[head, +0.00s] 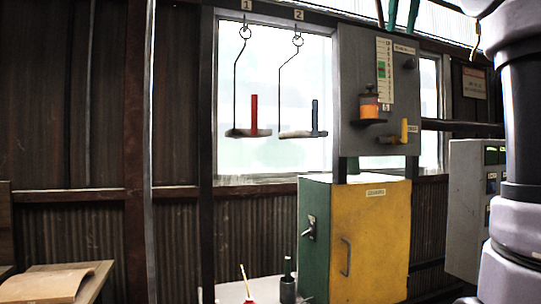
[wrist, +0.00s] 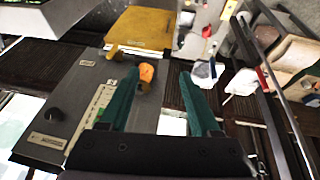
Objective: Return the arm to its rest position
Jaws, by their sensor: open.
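My gripper (wrist: 160,74) is open in the wrist view, with two teal fingers spread apart and nothing held between them. Its teal fingertips also show at the top edge of the head view (head: 402,22), in front of the upper part of a grey panel (head: 357,80). My arm comes down the right side of the head view. An orange canister (head: 369,105) stands on a small dark shelf on the panel. It also shows in the wrist view (wrist: 146,74), beside the left finger and apparently beyond it.
Hanger 1 (head: 236,80) carries a red peg (head: 254,112); hanger 2 (head: 281,85) carries a blue peg (head: 315,115). A green and yellow cabinet (head: 370,245) stands below the panel. A grey box (head: 465,210) is at the right, near my arm. A wooden board (head: 45,285) lies lower left.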

